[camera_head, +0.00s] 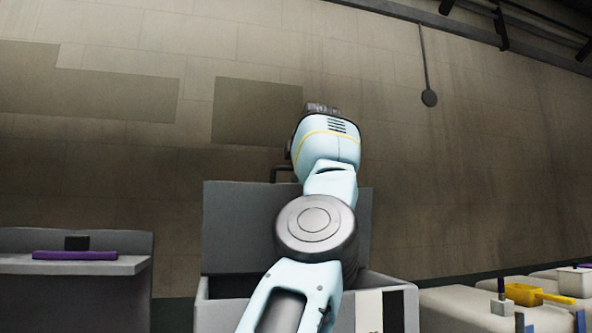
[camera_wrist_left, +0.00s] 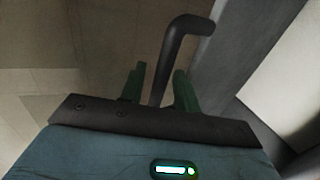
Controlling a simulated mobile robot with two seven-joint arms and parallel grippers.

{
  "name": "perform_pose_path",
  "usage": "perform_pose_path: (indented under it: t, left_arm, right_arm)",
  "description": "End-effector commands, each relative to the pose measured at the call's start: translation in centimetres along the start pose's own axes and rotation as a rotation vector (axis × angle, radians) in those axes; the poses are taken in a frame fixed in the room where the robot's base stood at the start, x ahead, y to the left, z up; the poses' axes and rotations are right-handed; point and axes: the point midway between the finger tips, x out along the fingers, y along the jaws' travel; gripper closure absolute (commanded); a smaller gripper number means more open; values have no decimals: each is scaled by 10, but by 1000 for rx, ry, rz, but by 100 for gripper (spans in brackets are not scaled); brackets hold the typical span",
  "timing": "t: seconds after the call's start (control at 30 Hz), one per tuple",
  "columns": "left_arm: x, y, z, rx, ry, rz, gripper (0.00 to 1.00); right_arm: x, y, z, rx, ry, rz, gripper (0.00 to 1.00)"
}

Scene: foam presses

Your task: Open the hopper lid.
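The grey hopper (camera_head: 232,316) stands in the middle of the head view. Its lid (camera_head: 238,225) stands raised, about upright, at the back of the hopper, and part of the opening shows below it. A dark bent handle (camera_head: 281,170) shows at the lid's top edge. My left arm reaches up in front of the lid, hiding its right part; the gripper's fingers are hidden there. In the left wrist view the green fingers of my left gripper (camera_wrist_left: 158,92) are apart, with the handle (camera_wrist_left: 181,28) between them and visible gaps on both sides. My right gripper is out of view.
A grey bench (camera_head: 75,267) with a purple bar (camera_head: 75,255) and a small dark block stands at left. At right are pale containers (camera_head: 455,308) and a yellow scoop (camera_head: 535,294). A wall closes off the back.

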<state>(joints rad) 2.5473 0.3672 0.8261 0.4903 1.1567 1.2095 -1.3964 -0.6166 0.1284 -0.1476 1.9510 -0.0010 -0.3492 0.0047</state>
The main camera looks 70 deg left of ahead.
Motion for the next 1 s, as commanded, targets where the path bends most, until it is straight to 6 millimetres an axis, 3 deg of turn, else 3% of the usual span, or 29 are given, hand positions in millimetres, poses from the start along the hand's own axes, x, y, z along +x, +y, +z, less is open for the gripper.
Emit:
perform_pose_path:
  t: [0.5, 1.0]
  left_arm:
    - [-67, -1, 2, 3, -1, 1, 68]
    - [-76, 0, 1, 1, -1, 0, 68]
  right_arm:
    - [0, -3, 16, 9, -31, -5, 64]
    - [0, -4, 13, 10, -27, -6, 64]
